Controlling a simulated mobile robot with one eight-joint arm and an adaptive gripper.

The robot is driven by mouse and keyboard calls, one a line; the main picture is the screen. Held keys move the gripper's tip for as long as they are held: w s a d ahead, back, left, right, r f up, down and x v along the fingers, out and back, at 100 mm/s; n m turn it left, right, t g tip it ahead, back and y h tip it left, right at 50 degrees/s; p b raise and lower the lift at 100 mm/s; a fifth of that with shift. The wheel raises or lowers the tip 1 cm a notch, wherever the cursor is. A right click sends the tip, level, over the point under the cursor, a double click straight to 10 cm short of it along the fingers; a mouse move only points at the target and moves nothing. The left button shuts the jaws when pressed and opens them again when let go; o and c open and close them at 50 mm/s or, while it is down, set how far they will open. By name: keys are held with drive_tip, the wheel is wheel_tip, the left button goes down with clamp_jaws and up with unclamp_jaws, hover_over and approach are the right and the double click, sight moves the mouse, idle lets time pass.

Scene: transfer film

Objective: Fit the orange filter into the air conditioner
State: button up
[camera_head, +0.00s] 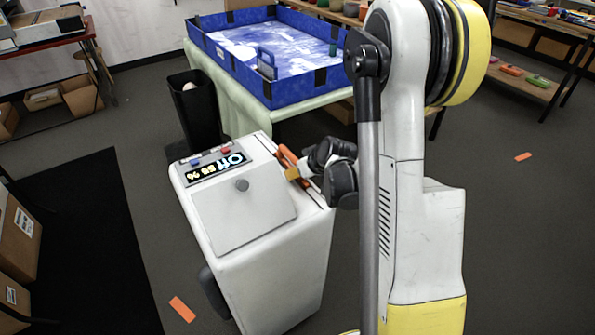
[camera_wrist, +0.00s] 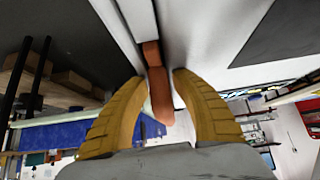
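The white air conditioner (camera_head: 270,245) stands on the floor at the centre of the head view, its display lit. The orange filter (camera_head: 287,156) is at the right part of its top, by a dark slot; how deep it sits cannot be told. In the wrist view the filter's orange end (camera_wrist: 158,95) lies between my two yellow fingers, with small gaps on both sides. My gripper (camera_head: 292,174) is open at the filter, and it also shows in the wrist view (camera_wrist: 158,76). My gripper hides part of the filter and the slot in the head view.
A table with a blue-walled tray (camera_head: 290,95) stands behind the air conditioner. A black bin (camera_head: 196,108) is at its back left. Orange pieces lie on the floor at the front left (camera_head: 182,309) and right (camera_head: 523,157). Boxes (camera_head: 18,235) line the left edge.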

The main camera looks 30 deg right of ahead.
drive_tip(key=shift+s+r, duration=0.1)
drive_tip(key=v, duration=1.1)
drive_tip(key=shift+s+r, duration=0.25)
drive_tip(key=shift+r, duration=0.05)
drive_tip(key=s+a+r, duration=0.4)
drive_tip(key=s+a, duration=0.3)
drive_tip(key=a, duration=0.2)
drive_tip(key=s+a+r+g, duration=0.1)
drive_tip(key=s+a+r, duration=0.3)
drive_tip(key=s+a, duration=0.4)
drive_tip(key=shift+s+a+r, duration=0.2)
drive_tip(key=shift+a+r, duration=0.2)
drive_tip(key=shift+a, duration=0.35)
drive_tip(key=shift+c, duration=0.4)
clamp_jaws()
